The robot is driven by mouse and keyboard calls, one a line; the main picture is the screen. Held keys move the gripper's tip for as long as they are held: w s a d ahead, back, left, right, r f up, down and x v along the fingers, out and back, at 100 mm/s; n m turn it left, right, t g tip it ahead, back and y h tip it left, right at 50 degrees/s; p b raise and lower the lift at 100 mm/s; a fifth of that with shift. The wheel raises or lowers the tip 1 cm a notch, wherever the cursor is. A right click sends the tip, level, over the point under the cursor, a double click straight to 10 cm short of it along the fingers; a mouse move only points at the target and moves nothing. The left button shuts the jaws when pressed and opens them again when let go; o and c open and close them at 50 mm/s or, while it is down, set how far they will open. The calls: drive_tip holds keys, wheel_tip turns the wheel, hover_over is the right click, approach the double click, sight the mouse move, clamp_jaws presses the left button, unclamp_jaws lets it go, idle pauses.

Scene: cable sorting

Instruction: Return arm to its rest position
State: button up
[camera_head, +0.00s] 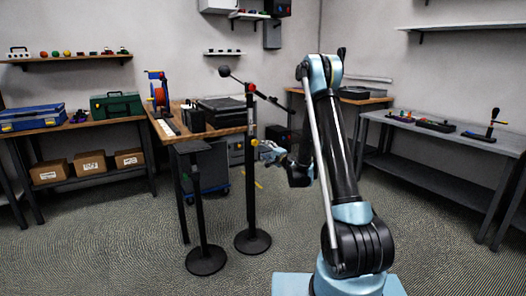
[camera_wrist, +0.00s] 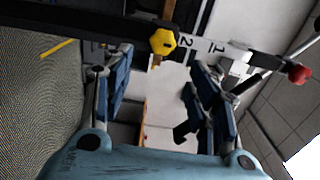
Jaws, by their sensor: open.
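My arm stands at the centre right of the head view, with its upper links raised and its forearm bent down to the left. My gripper (camera_head: 269,152) is at the left end of the forearm, near a black post (camera_head: 251,190) with a yellow knob. In the wrist view my gripper (camera_wrist: 160,95) has its two blue-and-grey fingers spread wide apart. Nothing is held between them. The yellow knob (camera_wrist: 163,41) and a strip marked with numbers (camera_wrist: 208,46) lie beyond the fingertips. How far the fingers are from the post is hard to tell.
A wooden table (camera_head: 165,128) with a cable reel (camera_head: 158,92) and black cases stands left of the posts. A second stand (camera_head: 205,259) is on the floor. A grey bench (camera_head: 440,140) is at the right. Carpet is clear in front.

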drive_tip(key=shift+s+d, duration=0.35)
drive_tip(key=shift+s, duration=0.1)
drive_tip(key=s+d+r+n+g, duration=0.25)
drive_tip(key=s+r+n, duration=0.2)
drive_tip(key=s, duration=0.55)
drive_tip(key=s+d+r+n+g, duration=0.1)
drive_tip(key=s+r+n+g, duration=0.4)
drive_tip(key=s, duration=0.5)
drive_tip(key=s+d+f+g+h, duration=0.1)
drive_tip(key=s+d+f+h, duration=0.2)
drive_tip(key=s, duration=0.9)
drive_tip(key=s+d+f+n+g+h, duration=0.1)
drive_tip(key=s+d+f+g+h, duration=0.1)
drive_tip(key=s+d, duration=0.8)
drive_tip(key=s+d+f+n+g+h, duration=0.1)
drive_tip(key=s+d+f+h, duration=0.4)
drive_tip(key=s, duration=1)
drive_tip(key=shift+d+g, duration=0.65)
drive_tip(key=shift+d, duration=0.55)
